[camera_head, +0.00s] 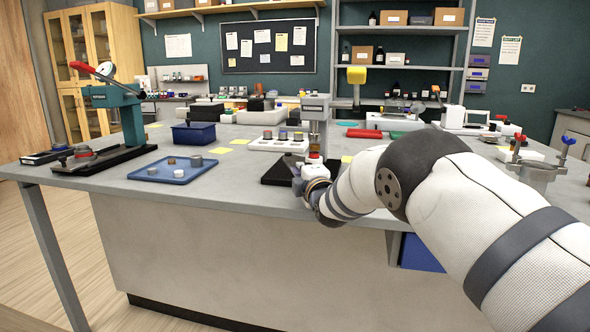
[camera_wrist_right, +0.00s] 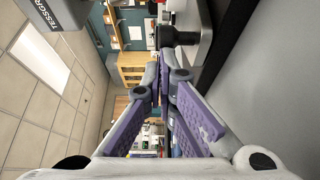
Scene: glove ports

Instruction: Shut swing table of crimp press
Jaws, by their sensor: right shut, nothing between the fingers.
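The crimp press appears to be the grey bench press (camera_head: 316,108) at the middle of the bench, standing on a black base (camera_head: 275,173). Its labelled head (camera_wrist_right: 62,12) shows at the top left of the right wrist view. My right gripper (camera_head: 298,172) is low in front of this press, over its base; my wrist and arm hide much of the press's lower part. In the wrist view the purple-padded fingers (camera_wrist_right: 163,82) come together with nothing between them. A dark round part (camera_wrist_right: 180,37) lies just past the fingertips; I cannot tell whether it is the swing table. My left gripper is out of view.
A green press (camera_head: 128,115) with a red-ended lever stands at left. A blue tray (camera_head: 150,175) with small metal pieces lies between the presses. A white block (camera_head: 262,145) with round pieces and a dark blue bin (camera_head: 194,133) stand behind. The bench front edge is close to my arm.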

